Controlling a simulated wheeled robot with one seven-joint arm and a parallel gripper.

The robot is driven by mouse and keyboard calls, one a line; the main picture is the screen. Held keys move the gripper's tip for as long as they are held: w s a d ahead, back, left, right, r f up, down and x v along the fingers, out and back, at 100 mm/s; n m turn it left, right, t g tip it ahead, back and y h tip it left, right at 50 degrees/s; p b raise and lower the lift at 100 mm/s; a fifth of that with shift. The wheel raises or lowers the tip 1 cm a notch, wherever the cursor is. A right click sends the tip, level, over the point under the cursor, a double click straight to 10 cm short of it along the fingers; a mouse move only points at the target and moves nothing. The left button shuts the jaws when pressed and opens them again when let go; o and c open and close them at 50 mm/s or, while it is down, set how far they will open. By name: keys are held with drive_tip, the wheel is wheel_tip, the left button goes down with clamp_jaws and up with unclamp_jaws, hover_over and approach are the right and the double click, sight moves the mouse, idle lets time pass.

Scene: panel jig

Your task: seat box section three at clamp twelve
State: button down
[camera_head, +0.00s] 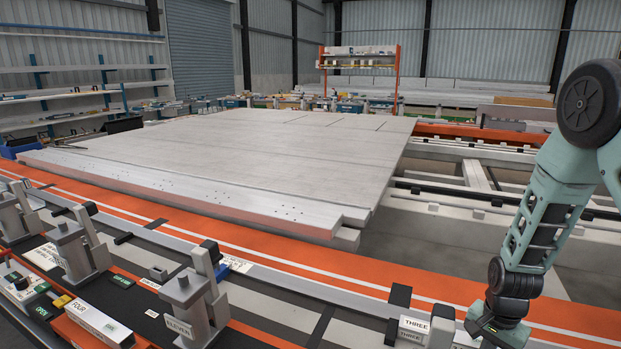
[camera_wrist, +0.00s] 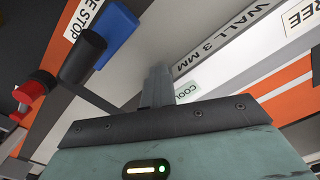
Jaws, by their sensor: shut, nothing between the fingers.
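A pale box section marked THREE (camera_head: 413,330) stands at the bottom edge of the head view, just left of my gripper (camera_head: 482,326). In the wrist view, lettering ending in REE and "WALL 3 MM" shows on a pale surface (camera_wrist: 240,45) at the upper right, likely the same section. My gripper's fingers (camera_wrist: 158,85) are shut and empty, beside that surface. Its exact gap to the section cannot be told. A grey clamp with a plate that seems to read ELEVEN (camera_head: 190,300) stands left of the section. I cannot make out a clamp marked twelve.
A block marked FOUR (camera_head: 98,322) lies at the lower left. More clamps (camera_head: 78,250) line the orange rail. A large pale panel (camera_head: 250,160) fills the middle. In the wrist view, a black lever (camera_wrist: 85,55), a blue part (camera_wrist: 118,30) and a red knob (camera_wrist: 30,92) are left of the fingers.

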drive_tip(key=shift+w+d, duration=0.15)
drive_tip(key=shift+s+a, duration=0.25)
drive_tip(key=shift+s, duration=0.2)
drive_tip(key=shift+s+a, duration=0.2)
drive_tip(key=shift+s, duration=0.25)
wheel_tip(320, 180, up, 8)
drive_tip(key=p, duration=0.6)
drive_tip(key=shift+p, duration=0.3)
